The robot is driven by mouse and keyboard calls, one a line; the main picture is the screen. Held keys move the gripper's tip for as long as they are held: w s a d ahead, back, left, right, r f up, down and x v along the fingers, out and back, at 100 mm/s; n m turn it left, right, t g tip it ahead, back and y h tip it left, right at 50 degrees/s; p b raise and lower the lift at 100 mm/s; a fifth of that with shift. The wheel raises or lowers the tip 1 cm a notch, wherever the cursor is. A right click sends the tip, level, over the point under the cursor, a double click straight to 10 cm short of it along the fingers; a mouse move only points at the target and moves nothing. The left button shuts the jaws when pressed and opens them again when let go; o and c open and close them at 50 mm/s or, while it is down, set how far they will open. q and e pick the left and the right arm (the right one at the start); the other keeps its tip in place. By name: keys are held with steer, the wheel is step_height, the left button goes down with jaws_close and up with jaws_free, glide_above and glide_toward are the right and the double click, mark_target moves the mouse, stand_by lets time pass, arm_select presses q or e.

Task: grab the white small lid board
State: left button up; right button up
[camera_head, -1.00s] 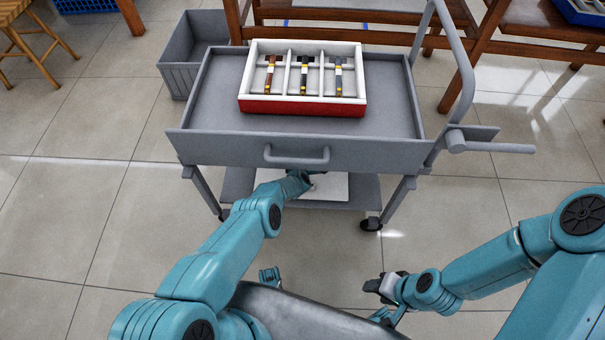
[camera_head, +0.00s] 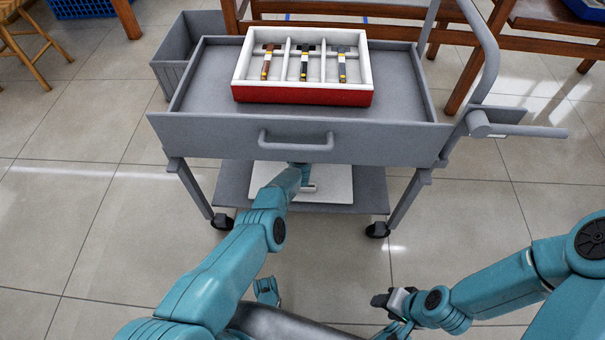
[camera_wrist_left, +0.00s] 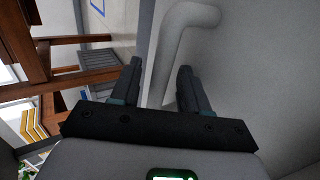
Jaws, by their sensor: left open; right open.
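A flat white board (camera_head: 335,183) lies on the cart's lower shelf in the head view. My left forearm crosses in front of it and hides part of it. My left arm reaches to the cart front below the drawer handle (camera_head: 295,142); its fingers are not clear there. In the left wrist view my left gripper (camera_wrist_left: 158,75) is open and empty, with a curved grey bar (camera_wrist_left: 180,35) ahead of its fingers. The white board does not show in that view. My right gripper (camera_head: 386,312) is open and empty, above the floor in front of the cart.
A grey bin (camera_head: 180,65) stands behind left. Wooden benches (camera_head: 480,50) are behind. Tiled floor is free left of the cart.

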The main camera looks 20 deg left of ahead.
arm_select(q)
jaws_close()
steer(key=shift+w, duration=0.1)
steer(key=shift+a+r, duration=0.1)
steer(key=shift+r, duration=0.1)
